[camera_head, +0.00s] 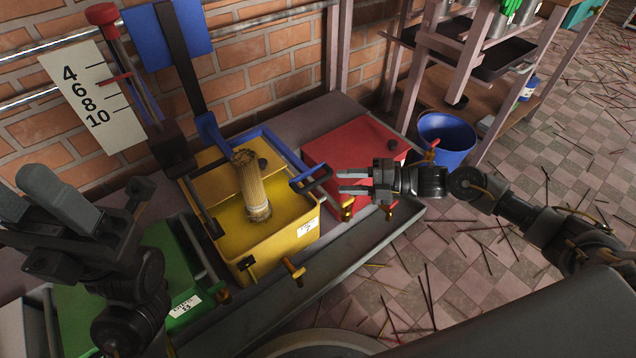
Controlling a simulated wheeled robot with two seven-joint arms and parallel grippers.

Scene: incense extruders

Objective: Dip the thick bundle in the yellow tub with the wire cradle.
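The yellow tub (274,243) stands in the middle of the bench. The thick tan bundle (250,182) is tilted over its yellow contents; I cannot tell whether its lower end touches them. A blue bar with a loop-shaped handle (315,181) runs along the tub's right side; it may belong to the wire cradle, whose wires I cannot make out. My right gripper (353,182) is open and empty, its fingers pointing left just right of that loop, apparently apart from it. My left gripper (62,200) is at the far left, above the green tub, away from the bundle.
A red tub (335,143) is right of the yellow one, a green tub (158,267) left. A lever stand with a blue plate (172,32) and a numbered board (92,97) stand behind. A blue bucket (446,141) and scattered sticks are on the floor.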

